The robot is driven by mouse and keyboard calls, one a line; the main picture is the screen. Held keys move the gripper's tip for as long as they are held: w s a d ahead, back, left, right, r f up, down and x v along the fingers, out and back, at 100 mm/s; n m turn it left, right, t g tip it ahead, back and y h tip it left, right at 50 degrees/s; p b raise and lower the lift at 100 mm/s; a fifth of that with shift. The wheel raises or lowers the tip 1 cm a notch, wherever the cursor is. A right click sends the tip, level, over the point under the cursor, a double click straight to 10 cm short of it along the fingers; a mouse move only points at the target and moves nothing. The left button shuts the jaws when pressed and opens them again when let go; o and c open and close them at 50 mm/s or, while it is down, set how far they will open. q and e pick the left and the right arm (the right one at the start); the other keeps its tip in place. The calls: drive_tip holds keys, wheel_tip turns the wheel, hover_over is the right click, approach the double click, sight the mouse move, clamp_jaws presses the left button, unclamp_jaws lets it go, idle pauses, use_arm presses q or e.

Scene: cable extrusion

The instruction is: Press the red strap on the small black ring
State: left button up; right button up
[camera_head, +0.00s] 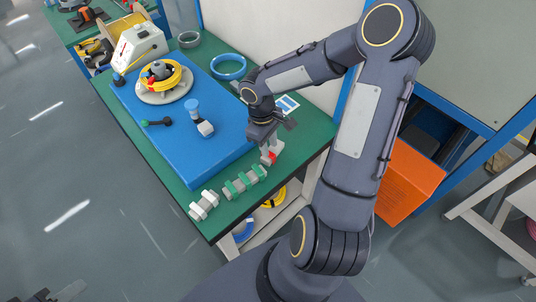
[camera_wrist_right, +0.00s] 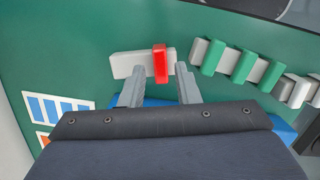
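The red strap (camera_wrist_right: 160,63) is wrapped around a white block on the green table. It also shows in the head view (camera_head: 272,157), just below my right gripper (camera_head: 267,146). In the right wrist view my right gripper (camera_wrist_right: 159,85) has its two grey fingers apart, with the red strap ahead of the gap between them; I cannot tell whether they touch the white block. A dark shape at the lower left edge looks like my left gripper (camera_head: 62,292), cut off and too unclear to read. I cannot make out a small black ring for certain.
White blocks with green straps (camera_head: 245,181) and grey-white ones (camera_head: 203,205) stand along the table's front edge. A blue board (camera_head: 170,130) holds a yellow ring (camera_head: 166,77) and pegs. A blue ring (camera_head: 228,67) and a grey ring (camera_head: 189,40) lie behind.

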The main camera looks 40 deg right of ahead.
drive_tip(key=shift+f+b, duration=1.3)
drive_tip(key=shift+f, duration=0.15)
drive_tip(key=shift+r, duration=0.25)
drive_tip(key=shift+c, duration=0.4)
drive_tip(key=c, duration=0.5)
drive_tip(key=shift+r+p, duration=3.25)
drive_tip(key=shift+r, duration=0.75)
